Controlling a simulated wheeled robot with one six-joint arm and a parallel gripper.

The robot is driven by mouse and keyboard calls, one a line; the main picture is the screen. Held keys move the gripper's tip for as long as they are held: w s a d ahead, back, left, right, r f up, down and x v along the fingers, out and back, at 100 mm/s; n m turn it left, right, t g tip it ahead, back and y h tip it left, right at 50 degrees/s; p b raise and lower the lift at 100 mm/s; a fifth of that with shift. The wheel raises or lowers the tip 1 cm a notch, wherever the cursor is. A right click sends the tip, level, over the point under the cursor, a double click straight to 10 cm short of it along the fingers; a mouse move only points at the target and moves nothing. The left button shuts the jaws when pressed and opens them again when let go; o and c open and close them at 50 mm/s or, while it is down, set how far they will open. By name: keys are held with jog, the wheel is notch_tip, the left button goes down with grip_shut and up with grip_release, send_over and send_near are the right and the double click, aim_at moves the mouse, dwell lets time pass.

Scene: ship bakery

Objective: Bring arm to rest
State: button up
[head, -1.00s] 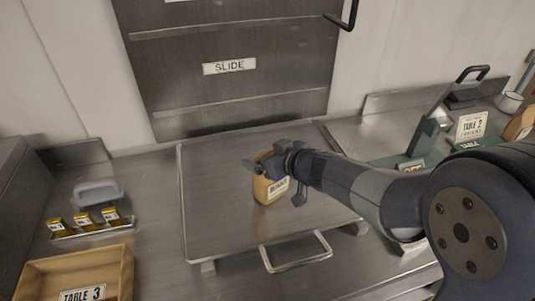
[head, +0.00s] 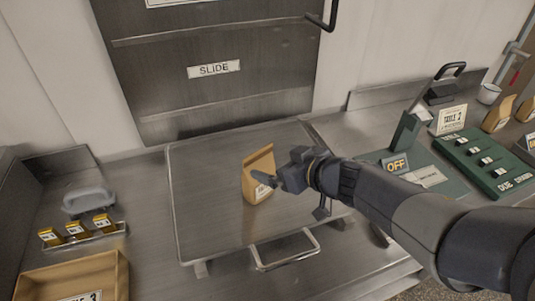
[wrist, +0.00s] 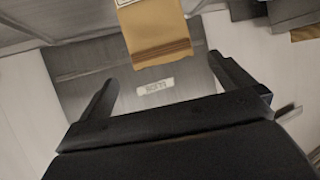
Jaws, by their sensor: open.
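My gripper (head: 268,181) is open and empty at the end of my arm, above the metal tray with a handle. A tan paper bag (head: 257,172) with a white label stands upright on the tray (head: 205,215), just beyond and left of the gripper. In the wrist view the two fingers (wrist: 165,88) are spread apart with nothing between them. The bag (wrist: 155,32) shows there at the top, beyond the fingertips. Part of the bag's lower right is hidden by the gripper in the head view.
A metal door marked SLIDE (head: 214,69) stands behind the tray. At left are a wooden box (head: 110,270) and a small rack of yellow-labelled packets (head: 75,231). At right are a lever with an OFF sign (head: 396,164), a green panel (head: 490,160) and more tan bags (head: 499,114).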

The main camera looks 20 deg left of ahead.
aim_at(259, 157)
jog(key=shift+v, duration=0.8)
jog(key=b+x, duration=0.3)
jog(key=x, duration=0.9)
jog(key=shift+w+a+f, duration=0.1)
notch_tip(259, 157, up, 2)
jog(key=shift+r+p, duration=0.1)
jog(key=shift+p, duration=0.7)
jog(key=shift+r, duration=0.4)
jog(key=shift+f, duration=0.1)
